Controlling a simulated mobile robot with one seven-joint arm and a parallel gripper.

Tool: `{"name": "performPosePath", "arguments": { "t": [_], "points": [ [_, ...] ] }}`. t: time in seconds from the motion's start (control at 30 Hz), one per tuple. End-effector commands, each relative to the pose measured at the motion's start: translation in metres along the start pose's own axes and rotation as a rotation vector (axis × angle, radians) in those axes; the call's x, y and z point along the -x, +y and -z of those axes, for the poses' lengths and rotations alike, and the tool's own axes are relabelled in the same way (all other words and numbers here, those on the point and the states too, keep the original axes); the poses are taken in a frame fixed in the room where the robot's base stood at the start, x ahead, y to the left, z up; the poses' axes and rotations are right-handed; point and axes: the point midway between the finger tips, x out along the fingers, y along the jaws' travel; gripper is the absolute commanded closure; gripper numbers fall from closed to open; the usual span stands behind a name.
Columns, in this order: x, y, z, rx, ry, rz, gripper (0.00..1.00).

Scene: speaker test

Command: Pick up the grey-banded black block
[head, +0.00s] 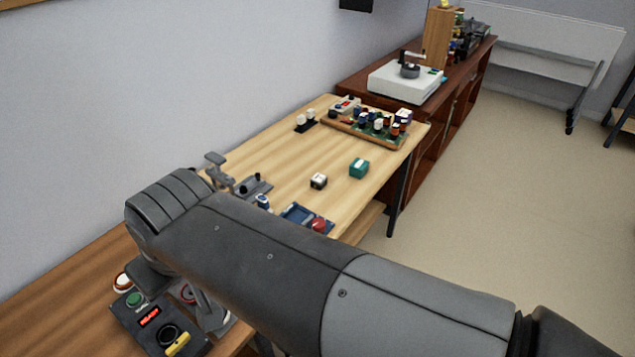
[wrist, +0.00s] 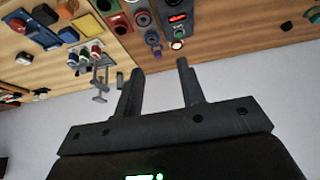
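A small black block with a pale grey-white top or band (head: 318,181) sits on the light wooden table (head: 285,160) in the head view, left of a teal block (head: 359,168). It fits the grey-banded black block best, but its markings are too small to be sure. In the wrist view, a small dark and white object (wrist: 24,58) lies near the table's edge at the left; I cannot tell if it is the same block. My gripper (wrist: 158,68) is open and empty, its two fingers apart in the wrist view.
A tray with several small parts (head: 365,128) stands at the table's far end. A blue tray with a red knob (head: 318,225) is partly behind my arm. A control box (head: 150,325) with a lit display is at lower left. The table around the block is clear.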

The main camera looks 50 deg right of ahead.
Motion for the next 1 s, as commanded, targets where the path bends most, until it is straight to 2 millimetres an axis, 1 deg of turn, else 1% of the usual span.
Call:
{"name": "performPosePath", "arguments": {
  "t": [0.43,0.47,0.8,0.83,1.0],
  "points": [
    [0.0000,0.0000,0.0000,0.000,0.000,0.000,0.64],
    [0.0000,0.0000,0.0000,0.000,0.000,0.000,0.62],
    [0.0000,0.0000,0.0000,0.000,0.000,0.000,0.34],
    [0.0000,0.0000,0.0000,0.000,0.000,0.000,0.33],
    [0.0000,0.0000,0.0000,0.000,0.000,0.000,0.33]
  ]
}}
